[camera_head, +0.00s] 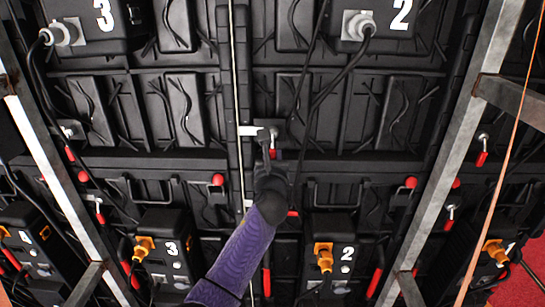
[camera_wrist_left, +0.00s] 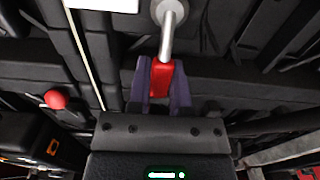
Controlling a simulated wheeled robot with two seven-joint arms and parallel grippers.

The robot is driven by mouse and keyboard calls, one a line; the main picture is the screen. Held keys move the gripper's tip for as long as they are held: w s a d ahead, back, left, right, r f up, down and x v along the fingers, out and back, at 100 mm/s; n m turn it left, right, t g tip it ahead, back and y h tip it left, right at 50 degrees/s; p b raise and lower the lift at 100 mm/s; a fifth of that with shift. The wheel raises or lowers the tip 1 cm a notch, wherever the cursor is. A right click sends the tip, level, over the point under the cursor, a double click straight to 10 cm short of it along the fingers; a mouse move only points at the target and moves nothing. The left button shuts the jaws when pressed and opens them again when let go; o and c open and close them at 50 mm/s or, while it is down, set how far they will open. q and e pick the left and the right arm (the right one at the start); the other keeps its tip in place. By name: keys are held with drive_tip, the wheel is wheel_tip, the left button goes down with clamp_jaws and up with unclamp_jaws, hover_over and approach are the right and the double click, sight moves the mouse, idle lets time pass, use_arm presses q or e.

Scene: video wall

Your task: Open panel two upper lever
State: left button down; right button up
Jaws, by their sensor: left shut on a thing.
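The upper lever of panel two has a metal rod and a red handle (camera_head: 273,154). It hangs near the seam between the panels marked 3 and 2 in the head view. In the left wrist view the red handle (camera_wrist_left: 162,84) sits between the purple fingers of my left gripper (camera_wrist_left: 164,92), which is shut on it. The metal rod (camera_wrist_left: 167,38) runs up from the handle to a round pivot. In the head view my left gripper (camera_head: 269,160) comes up from below and partly covers the handle. My right gripper is not in view.
Black panels carry large numbers 3 (camera_head: 104,14) and 2 (camera_head: 402,14). A red knob (camera_head: 217,180) is left of my gripper. Lower boxes marked 3 (camera_head: 170,248) and 2 (camera_head: 347,253) have orange plugs. Slanted metal posts (camera_head: 455,150) stand at both sides, and black cables hang down.

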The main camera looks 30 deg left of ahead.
use_arm(q)
drive_tip(key=shift+d, duration=0.1)
drive_tip(key=n, duration=0.2)
drive_tip(key=w+d+n, duration=0.1)
drive_tip(key=n, duration=0.1)
drive_tip(key=shift+d+r, duration=0.15)
drive_tip(key=shift+d, duration=0.05)
drive_tip(key=n, duration=0.1)
drive_tip(key=d+n, duration=0.1)
drive_tip(key=n, duration=0.1)
drive_tip(key=r+n, duration=0.1)
drive_tip(key=shift+w+d+n, duration=0.2)
drive_tip(key=shift+w+n, duration=0.1)
drive_tip(key=shift+w, duration=0.1)
drive_tip(key=n, duration=0.1)
drive_tip(key=r+n, duration=0.1)
drive_tip(key=n, duration=0.1)
drive_tip(key=d+n, duration=0.1)
drive_tip(key=shift+w+r+p, duration=0.25)
drive_tip(key=shift+w+p, duration=0.05)
drive_tip(key=shift+w+d+r+n, duration=0.1)
drive_tip(key=shift+r+n, duration=0.2)
drive_tip(key=shift+n, duration=0.55)
drive_tip(key=shift+s+r+n, duration=0.1)
drive_tip(key=shift+r+n, duration=0.25)
drive_tip(key=shift+n, duration=0.55)
drive_tip(key=shift+w+d+r+n, duration=0.1)
drive_tip(key=shift+r+n, duration=0.2)
drive_tip(key=shift+n, duration=0.55)
